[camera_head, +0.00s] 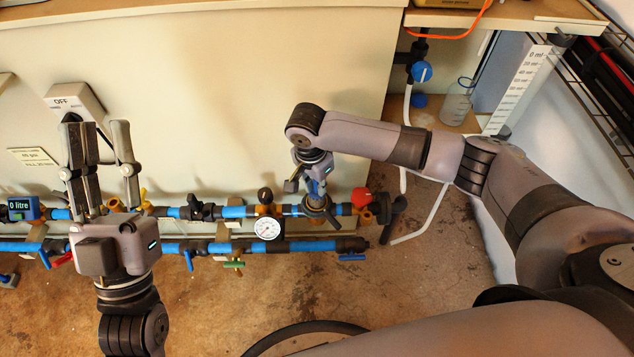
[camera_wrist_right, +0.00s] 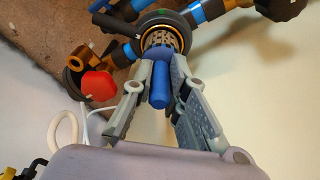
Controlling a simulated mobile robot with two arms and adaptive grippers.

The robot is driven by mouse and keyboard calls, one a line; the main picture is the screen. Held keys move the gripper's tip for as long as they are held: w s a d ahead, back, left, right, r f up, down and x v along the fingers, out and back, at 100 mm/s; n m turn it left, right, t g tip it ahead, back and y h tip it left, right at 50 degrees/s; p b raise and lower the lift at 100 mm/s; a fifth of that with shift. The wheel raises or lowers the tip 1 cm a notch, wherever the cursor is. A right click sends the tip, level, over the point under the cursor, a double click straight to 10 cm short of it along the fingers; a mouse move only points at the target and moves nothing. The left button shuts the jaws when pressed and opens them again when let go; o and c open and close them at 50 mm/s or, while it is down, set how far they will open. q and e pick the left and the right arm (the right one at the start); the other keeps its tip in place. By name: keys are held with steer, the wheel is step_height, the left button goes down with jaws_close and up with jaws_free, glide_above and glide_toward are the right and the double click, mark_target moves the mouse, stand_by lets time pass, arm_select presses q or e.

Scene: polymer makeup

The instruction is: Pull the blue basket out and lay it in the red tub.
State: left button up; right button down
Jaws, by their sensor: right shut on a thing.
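The blue basket (camera_wrist_right: 160,84) shows in the right wrist view as a blue cylindrical grip with a perforated part behind it, at the round mouth of a pipe fitting (camera_wrist_right: 163,22). I cannot tell how deep it sits in the mouth. My right gripper (camera_wrist_right: 158,78) is shut on the blue grip, one finger on each side. In the head view my right gripper (camera_head: 318,184) points down at the pipe fitting (camera_head: 320,207), and the basket is mostly hidden. My left gripper (camera_head: 98,124) is open and empty, pointing up in front of the panel. No red tub is visible.
Two horizontal pipes with blue sections (camera_head: 233,212) run along the panel, carrying several valves and a gauge (camera_head: 267,228). A red knob (camera_head: 361,197) is close right of the fitting. A white hose (camera_head: 430,215) hangs farther right. Brown floor lies below the pipes.

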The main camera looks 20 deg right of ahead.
steer(key=shift+r+p, duration=0.2)
steer(key=shift+p, duration=0.1)
steer(key=shift+r+p, duration=0.25)
steer(key=shift+p, duration=0.1)
steer(key=shift+r+p, duration=0.2)
steer(key=shift+p, duration=0.1)
arm_select(q)
steer(key=shift+w+f+g+y, duration=1.4)
steer(key=shift+w+f+g, duration=1.65)
steer(key=shift+f, duration=1.7)
arm_select(e)
steer(key=shift+r+p, duration=0.2)
steer(key=shift+p, duration=0.15)
steer(key=shift+r+p, duration=0.2)
steer(key=shift+p, duration=0.1)
steer(key=shift+r+p, duration=0.2)
steer(key=shift+p, duration=0.15)
steer(key=shift+r+p, duration=0.2)
steer(key=shift+p, duration=0.1)
arm_select(q)
steer(key=s+a+f+g+y, duration=0.2)
steer(key=f+g, duration=0.5)
steer(key=f, duration=0.4)
steer(key=shift+s+p, duration=0.3)
steer(key=shift+s, duration=0.25)
arm_select(e)
steer(key=shift+r, duration=0.2)
arm_select(q)
steer(key=shift+n, duration=0.3)
